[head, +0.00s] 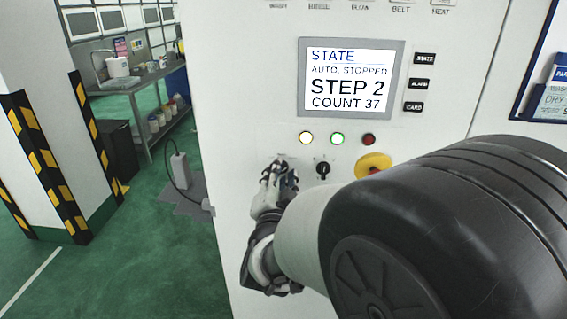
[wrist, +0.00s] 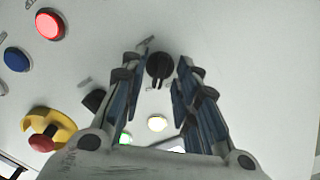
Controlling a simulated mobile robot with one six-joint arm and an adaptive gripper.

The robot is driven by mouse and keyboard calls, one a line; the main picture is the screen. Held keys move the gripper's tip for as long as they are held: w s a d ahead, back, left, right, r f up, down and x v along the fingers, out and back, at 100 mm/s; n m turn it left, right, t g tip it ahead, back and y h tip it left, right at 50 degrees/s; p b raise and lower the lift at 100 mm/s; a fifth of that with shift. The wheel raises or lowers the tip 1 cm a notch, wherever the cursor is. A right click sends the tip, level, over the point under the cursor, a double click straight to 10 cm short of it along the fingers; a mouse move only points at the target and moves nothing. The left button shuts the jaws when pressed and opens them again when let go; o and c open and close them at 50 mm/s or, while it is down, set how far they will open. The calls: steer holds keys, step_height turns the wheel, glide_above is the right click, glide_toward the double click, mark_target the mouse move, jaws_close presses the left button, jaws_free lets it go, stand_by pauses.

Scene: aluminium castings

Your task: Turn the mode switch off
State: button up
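A black rotary switch (wrist: 160,66) sits on the white panel in the wrist view, its grip bar pointing down the picture. My gripper (wrist: 165,58) is open, one finger on each side of this switch; gaps show, and I cannot tell whether they touch it. In the head view my gripper (head: 279,168) is at the panel and hides that switch. A second black rotary switch (head: 323,169) is just to its right; it shows partly behind a finger in the wrist view (wrist: 92,100). No readable label shows which is the mode switch.
The display (head: 350,78) reads AUTO, STOPPED, STEP 2, COUNT 37. Lit white (head: 306,138) and green (head: 338,139) lamps are above the switches. A yellow-ringed emergency stop (head: 373,165) is at right, partly behind my arm. Red (wrist: 50,24) and blue (wrist: 16,59) buttons show in the wrist view.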

jaws_close()
stand_by(0.5)
steer(key=shift+n+p, duration=2.05)
steer(key=shift+n, duration=6.95)
steer(key=shift+a, duration=0.1)
steer(key=shift+o, duration=0.4)
jaws_free()
